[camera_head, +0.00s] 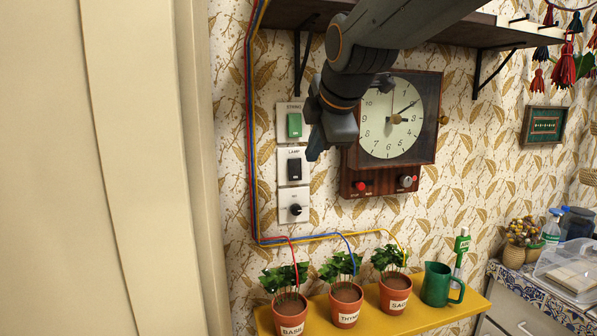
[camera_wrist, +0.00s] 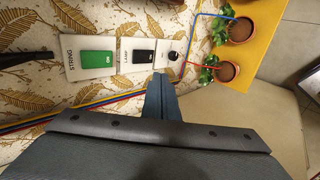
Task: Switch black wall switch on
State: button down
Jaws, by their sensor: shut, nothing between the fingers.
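The black wall switch (camera_head: 294,169) sits on a white plate marked LAMP, below a green switch (camera_head: 294,125) and above a plate with a black round knob (camera_head: 296,209). In the wrist view the black switch (camera_wrist: 143,57) lies between the green switch (camera_wrist: 97,60) and the knob (camera_wrist: 173,56). My gripper (camera_head: 314,156) is shut and empty, just right of the switch plates in the head view. In the wrist view its fingertips (camera_wrist: 161,76) are close to the black switch and knob plates. I cannot tell whether they touch anything.
A wall clock (camera_head: 391,120) with a red button hangs right of my gripper. Coloured wires run along the wall left of the plates. A dark shelf (camera_head: 455,27) is above. Potted herbs and a green jug (camera_head: 437,284) stand on a yellow shelf (camera_head: 420,318) below.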

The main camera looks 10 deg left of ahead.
aim_at(295, 172)
jog(key=p+x, duration=0.1)
jog(key=x, duration=0.2)
jog(key=p+x, duration=0.1)
jog(key=x, duration=0.3)
jog(key=p+x, duration=0.2)
jog(key=x, duration=0.2)
jog(key=shift+w+a+r, duration=0.15)
jog(key=shift+w+r, duration=0.05)
jog(key=shift+w, duration=0.3)
jog(key=shift+w+a+f+p, duration=0.15)
jog(key=shift+w+a+p, duration=0.25)
jog(key=shift+w, duration=0.5)
jog(key=shift+w+a+f+b, duration=0.15)
jog(key=shift+w+b, duration=0.05)
jog(key=shift+b, duration=0.2)
jog(key=shift+r, duration=0.2)
jog(key=shift+r+p, duration=0.5)
jog(key=shift+r, duration=0.2)
